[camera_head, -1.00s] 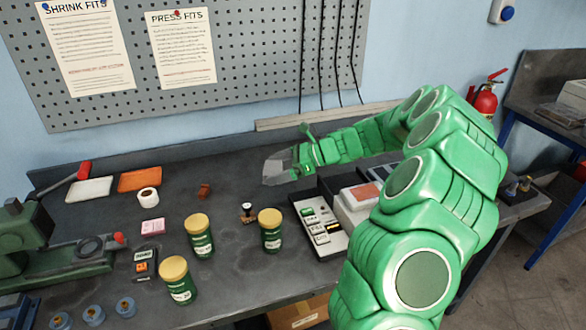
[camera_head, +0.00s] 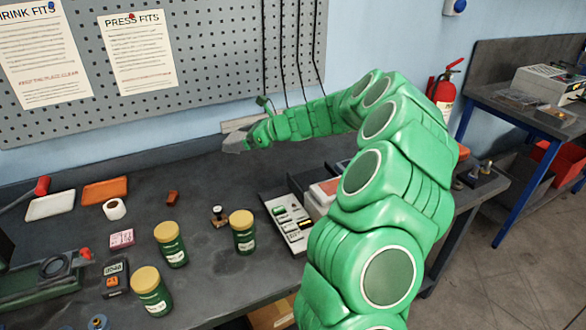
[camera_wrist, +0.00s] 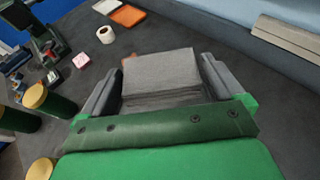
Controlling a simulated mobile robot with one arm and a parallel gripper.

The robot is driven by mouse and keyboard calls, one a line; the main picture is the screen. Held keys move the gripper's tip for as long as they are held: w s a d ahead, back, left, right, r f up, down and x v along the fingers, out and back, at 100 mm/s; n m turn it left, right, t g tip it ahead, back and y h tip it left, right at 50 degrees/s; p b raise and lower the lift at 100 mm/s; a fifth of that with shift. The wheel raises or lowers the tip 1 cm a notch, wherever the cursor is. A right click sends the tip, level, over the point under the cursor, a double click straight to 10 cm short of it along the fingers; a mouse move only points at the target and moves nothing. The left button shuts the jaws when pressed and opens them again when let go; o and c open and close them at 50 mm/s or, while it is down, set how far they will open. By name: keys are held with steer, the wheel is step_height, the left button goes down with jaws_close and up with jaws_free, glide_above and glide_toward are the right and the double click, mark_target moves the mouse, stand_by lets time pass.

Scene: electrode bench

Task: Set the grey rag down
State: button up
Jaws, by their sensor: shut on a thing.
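My gripper (camera_head: 244,139) is at the end of my green arm, toward the back of the bench. In the wrist view my gripper (camera_wrist: 160,90) is shut on the grey rag (camera_wrist: 160,72), a folded grey cloth between its two fingers. The rag appears to be held above the dark bench top, though the exact gap cannot be told. In the head view the rag is hard to tell from the grey fingers.
Green jars with yellow lids (camera_head: 171,243) stand at the front. A white tape roll (camera_head: 115,209), a white tray (camera_head: 50,205) and an orange tray (camera_head: 105,191) lie at left. A compartment tray (camera_head: 290,222) lies below the arm. Bare bench (camera_head: 195,165) is left of the gripper.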

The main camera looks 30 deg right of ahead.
steer(key=w+d+m+t+h, duration=0.4)
steer(key=w+d+m+h, duration=0.2)
steer(key=w+m+h, duration=0.3)
steer(key=shift+w+d+m+g+h, duration=0.6)
steer(key=shift+d+m+h, duration=2.8)
steer(key=shift+h, duration=0.6)
steer(key=s+d+m+g+h, duration=0.2)
steer(key=s+m+g+h, duration=0.5)
steer(key=s+m+g, duration=0.8)
steer(key=shift+w+d+f+n+t, duration=0.55)
steer(key=shift+w+f, duration=1)
steer(key=shift+f, duration=0.75)
steer(key=shift+w+d+f+n+t, duration=0.6)
steer(key=shift+w+f, duration=1)
steer(key=shift+f, duration=0.75)
steer(key=shift+w+d+f+n+t, duration=0.4)
steer(key=shift+w+d+f, duration=0.3)
steer(key=shift+w+f, duration=1.25)
